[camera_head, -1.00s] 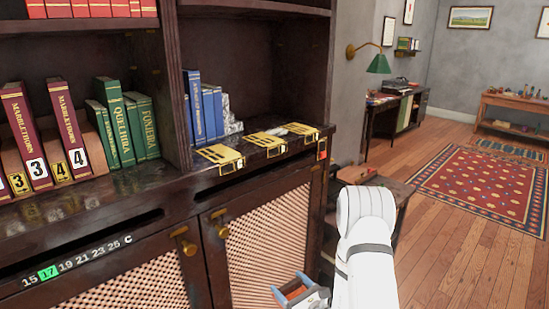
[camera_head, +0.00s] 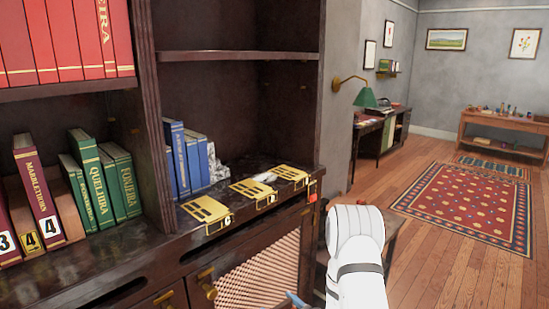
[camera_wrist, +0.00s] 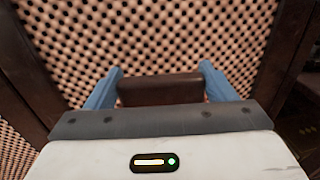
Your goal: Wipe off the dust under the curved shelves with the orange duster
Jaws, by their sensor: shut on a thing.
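My gripper (camera_wrist: 159,72) shows in the wrist view with its two blue fingers on either side of a dark brown block (camera_wrist: 160,92). It is shut on this block, in front of a perforated lattice panel (camera_wrist: 190,35). In the head view only a blue bit of the gripper (camera_head: 296,300) shows at the bottom edge. I cannot tell whether the block is part of the orange duster; no orange duster shows clearly. No curved shelves and no dust can be made out.
A dark bookcase (camera_head: 230,55) fills the left, with red books (camera_head: 85,40), green books (camera_head: 90,180) and blue books (camera_head: 180,155). Brass plates (camera_head: 207,212) lie along its ledge. Open wooden floor (camera_head: 430,270) and a red rug (camera_head: 465,205) lie to the right.

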